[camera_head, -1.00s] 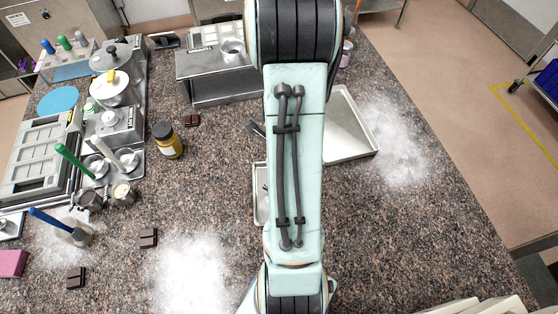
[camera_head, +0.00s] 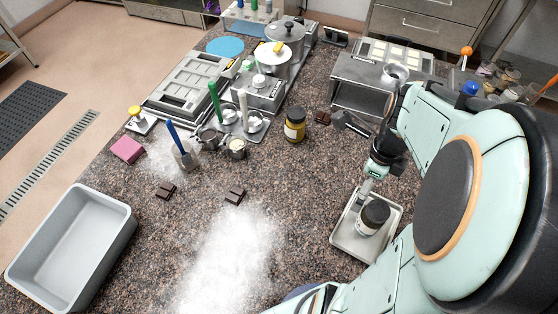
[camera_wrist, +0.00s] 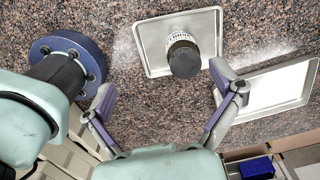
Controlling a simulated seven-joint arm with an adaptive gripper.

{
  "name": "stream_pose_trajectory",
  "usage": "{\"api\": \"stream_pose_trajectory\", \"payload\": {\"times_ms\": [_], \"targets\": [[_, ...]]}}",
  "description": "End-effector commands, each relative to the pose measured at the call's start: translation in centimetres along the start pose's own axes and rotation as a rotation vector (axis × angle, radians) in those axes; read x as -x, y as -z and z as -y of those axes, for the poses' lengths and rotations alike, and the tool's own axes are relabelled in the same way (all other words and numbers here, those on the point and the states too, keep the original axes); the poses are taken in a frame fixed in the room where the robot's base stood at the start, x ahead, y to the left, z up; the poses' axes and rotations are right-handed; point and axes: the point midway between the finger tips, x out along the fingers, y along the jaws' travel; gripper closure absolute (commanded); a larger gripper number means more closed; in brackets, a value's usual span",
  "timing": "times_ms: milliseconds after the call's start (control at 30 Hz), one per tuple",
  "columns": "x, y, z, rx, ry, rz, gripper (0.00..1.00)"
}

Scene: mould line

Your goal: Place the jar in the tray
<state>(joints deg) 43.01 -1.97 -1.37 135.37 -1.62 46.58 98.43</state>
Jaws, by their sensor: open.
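A jar with a dark lid (camera_head: 374,214) stands upright in a small shallow metal tray (camera_head: 347,246). In the wrist view the dark-lidded jar (camera_wrist: 184,58) is inside the tray (camera_wrist: 150,40), near its lower edge. My gripper (camera_head: 367,187) is just behind the jar in the head view. In the wrist view my gripper (camera_wrist: 163,80) has its two fingers spread wide with nothing between them, and the jar lies beyond the fingertips, apart from them. A second jar (camera_head: 295,124), with yellow contents and a dark lid, stands on the counter to the left.
A larger empty metal tray (camera_wrist: 283,88) lies beside the small one. A metal stand (camera_head: 358,94) is behind. Chocolate pieces (camera_head: 235,194) and white powder (camera_head: 228,260) lie left of the tray. A grey bin (camera_head: 70,245) is at far left. Bare counter surrounds the tray's left side.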

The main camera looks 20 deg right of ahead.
Motion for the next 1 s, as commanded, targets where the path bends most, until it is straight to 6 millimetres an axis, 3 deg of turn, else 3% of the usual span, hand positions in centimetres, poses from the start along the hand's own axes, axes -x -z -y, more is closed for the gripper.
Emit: {"api": "stream_pose_trajectory", "payload": {"times_ms": [33, 100, 200, 300, 433, 600, 1000], "targets": [[0.9, -2.2, -1.6, 0.269, 0.005, 0.009, 0.08], [2.1, -4.6, -4.3, 0.705, 0.001, 0.020, 0.08], [3.4, -6.9, -8.5, 1.315, 0.000, 0.037, 0.08], [4.2, -7.8, -12.2, 1.843, -0.002, 0.052, 0.08], [4.7, -7.8, -15.4, 2.322, -0.003, 0.067, 0.08], [4.8, -7.5, -16.9, 2.570, -0.005, 0.076, 0.08], [4.8, -7.5, -16.9, 2.579, -0.005, 0.077, 0.08]]}}
